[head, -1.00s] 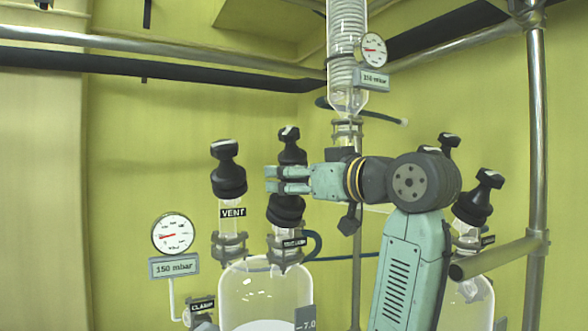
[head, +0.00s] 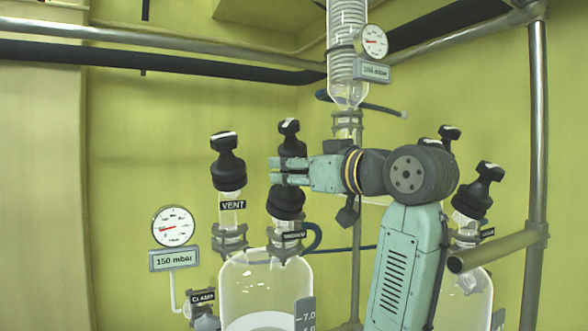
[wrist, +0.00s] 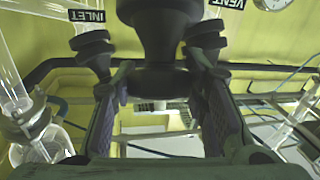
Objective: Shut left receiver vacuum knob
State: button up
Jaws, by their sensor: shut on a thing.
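The left receiver vacuum knob (head: 289,139) is black, with a T-shaped grip over a wide round base. It stands upright on the glass neck above the left receiver (head: 262,285); the label below it seems to read vacuum. My gripper (head: 282,172) reaches in from the right and is shut on the knob between its top grip and its base. In the wrist view the knob (wrist: 160,65) fills the upper middle, with a finger on each side. The fingers hide part of the knob's middle in the head view.
The black vent knob (head: 228,165) stands close to the left. A gauge (head: 173,226) with a 150 mbar plate is further left. A glass condenser (head: 347,60) rises behind my arm. More black knobs (head: 480,188) and a steel post (head: 537,120) are on the right.

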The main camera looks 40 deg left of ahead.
jog(key=shift+f+m+t, duration=0.1)
jog(key=shift+m+t, duration=0.4)
jog(key=shift+c, duration=0.4)
jog(key=m+t+h+b, duration=0.1)
jog(key=m+t, duration=0.2)
jog(key=shift+m+t+b, duration=0.4)
jog(key=m+t+h, duration=0.2)
jog(key=m, duration=0.1)
jog(key=m+t+h, duration=0.3)
jog(key=m, duration=0.1)
jog(key=shift+h, duration=0.3)
jog(key=m+t+h, duration=0.1)
jog(key=m+h, duration=0.3)
jog(key=shift+m+b, duration=0.4)
jog(key=m+h+b, duration=0.1)
jog(key=m+h, duration=0.3)
jog(key=shift+b, duration=0.4)
jog(key=m+h+p, duration=0.1)
jog(key=h, duration=0.1)
jog(key=m+g+h, duration=0.1)
jog(key=m+h, duration=0.1)
jog(key=shift+r+m+p, duration=0.2)
jog(key=shift+m+p, duration=0.1)
jog(key=shift+p, duration=0.05)
jog(key=shift+f+m+g+h+p, duration=0.15)
jog(key=shift+m+g+h+p, duration=1.15)
jog(key=shift+m, duration=0.5)
jog(key=shift+d, duration=0.1)
